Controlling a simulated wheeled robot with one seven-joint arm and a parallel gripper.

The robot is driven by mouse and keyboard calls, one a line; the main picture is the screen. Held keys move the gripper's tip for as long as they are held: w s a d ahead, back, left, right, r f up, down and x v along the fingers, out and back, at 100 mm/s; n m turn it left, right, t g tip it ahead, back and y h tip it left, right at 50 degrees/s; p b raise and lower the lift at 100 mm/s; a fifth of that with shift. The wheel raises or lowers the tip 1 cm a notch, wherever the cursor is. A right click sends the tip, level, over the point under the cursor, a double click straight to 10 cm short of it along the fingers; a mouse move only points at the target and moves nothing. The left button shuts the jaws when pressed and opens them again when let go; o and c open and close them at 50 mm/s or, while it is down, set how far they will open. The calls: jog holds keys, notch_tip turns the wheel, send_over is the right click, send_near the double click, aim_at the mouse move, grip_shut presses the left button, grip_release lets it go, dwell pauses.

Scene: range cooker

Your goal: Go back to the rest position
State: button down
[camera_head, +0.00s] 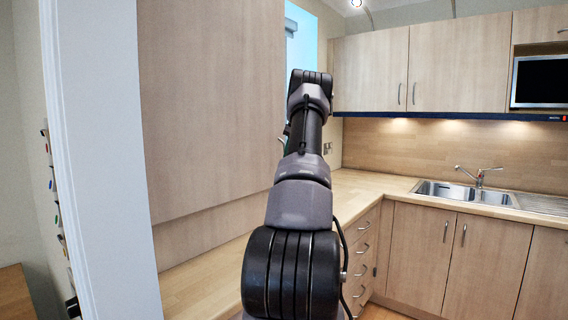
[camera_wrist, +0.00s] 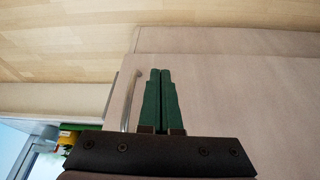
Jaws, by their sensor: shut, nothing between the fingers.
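My gripper (camera_wrist: 160,72) shows in the wrist view with its two green fingers side by side and closed together, nothing between them. Its fingertips are in front of a light wood panel (camera_wrist: 230,80), beside a metal bar handle (camera_wrist: 133,98). I cannot tell whether the fingers touch the panel. In the head view my arm stretches forward and up over the counter, and the gripper itself is hidden behind the arm's far end.
A wooden counter (camera_head: 352,194) runs along the wall to a sink (camera_head: 465,193). Drawers (camera_head: 362,255) and cupboards (camera_head: 480,255) stand below, wall cupboards (camera_head: 460,65) above. A large wood panel (camera_head: 212,100) and a white upright edge (camera_head: 100,150) stand close on the left.

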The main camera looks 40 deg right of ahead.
aim_at(255, 129)
jog(key=s+a+r, duration=0.1)
jog(key=a+r, duration=0.4)
jog(key=a, duration=0.4)
jog(key=s+a+r+m, duration=0.1)
jog(key=a+r, duration=0.3)
jog(key=a, duration=0.5)
jog(key=s+a+r, duration=0.2)
jog(key=a+r, duration=0.3)
jog(key=a, duration=0.4)
jog(key=s+a+r+m+t, duration=0.1)
jog(key=s+a+r+m, duration=0.1)
jog(key=s+a, duration=1.1)
jog(key=s+a+f+m+t, duration=0.1)
jog(key=s+a+f, duration=0.3)
jog(key=s, duration=0.5)
jog(key=s+a+f+m+t+y, duration=0.1)
jog(key=s+a+f, duration=0.4)
jog(key=s+a, duration=0.3)
jog(key=shift+s+a+y, duration=0.3)
jog(key=shift+s+a, duration=0.1)
jog(key=shift+a, duration=0.35)
